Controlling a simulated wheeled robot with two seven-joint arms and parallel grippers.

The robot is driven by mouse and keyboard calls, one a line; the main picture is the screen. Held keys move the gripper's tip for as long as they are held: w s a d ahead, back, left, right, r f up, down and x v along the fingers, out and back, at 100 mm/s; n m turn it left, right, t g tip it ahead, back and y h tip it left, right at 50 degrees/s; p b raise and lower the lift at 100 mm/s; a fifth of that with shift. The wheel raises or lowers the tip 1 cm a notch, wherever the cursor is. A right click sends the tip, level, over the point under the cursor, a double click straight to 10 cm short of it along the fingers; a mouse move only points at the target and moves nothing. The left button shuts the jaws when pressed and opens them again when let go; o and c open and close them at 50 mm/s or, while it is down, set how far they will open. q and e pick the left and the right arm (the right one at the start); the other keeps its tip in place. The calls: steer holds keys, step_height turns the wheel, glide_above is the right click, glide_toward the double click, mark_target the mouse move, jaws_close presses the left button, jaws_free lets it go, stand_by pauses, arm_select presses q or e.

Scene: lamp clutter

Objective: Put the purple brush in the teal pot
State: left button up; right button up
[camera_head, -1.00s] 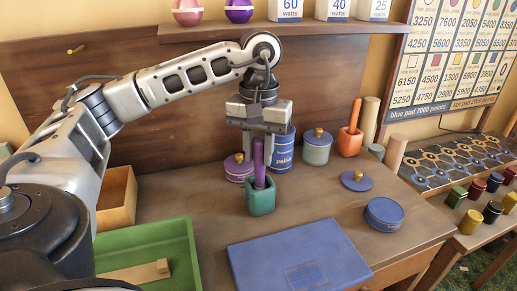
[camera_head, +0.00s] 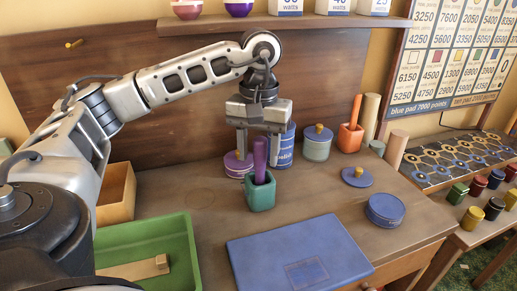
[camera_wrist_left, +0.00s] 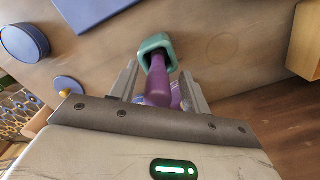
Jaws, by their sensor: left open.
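The purple brush (camera_head: 260,158) stands upright in the teal pot (camera_head: 259,194) on the table, its lower end inside the pot and hidden. In the left wrist view, the brush (camera_wrist_left: 158,88) points toward the camera out of the pot (camera_wrist_left: 155,44). My left gripper (camera_head: 259,157) is open, with its fingers on either side of the brush's upper part. In the wrist view, gaps show between the brush and the fingers (camera_wrist_left: 158,82). My right gripper is not in view.
A purple lidded jar (camera_head: 238,163) and a blue can (camera_head: 284,148) stand behind the pot. A blue pad (camera_head: 300,259) lies in front, and a green tray (camera_head: 187,232) is at left. Round blue items (camera_head: 385,210) are at right. Bare table surrounds the pot.

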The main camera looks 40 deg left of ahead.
mark_target(259, 139)
arm_select(q)
steer(key=shift+r, duration=0.1)
steer(key=shift+r+p, duration=1.4)
steer(key=shift+r, duration=0.3)
steer(key=shift+r+p, duration=1)
steer(key=shift+r, duration=0.3)
steer(key=o, duration=0.6)
steer(key=shift+f, duration=0.1)
steer(key=shift+c, duration=0.2)
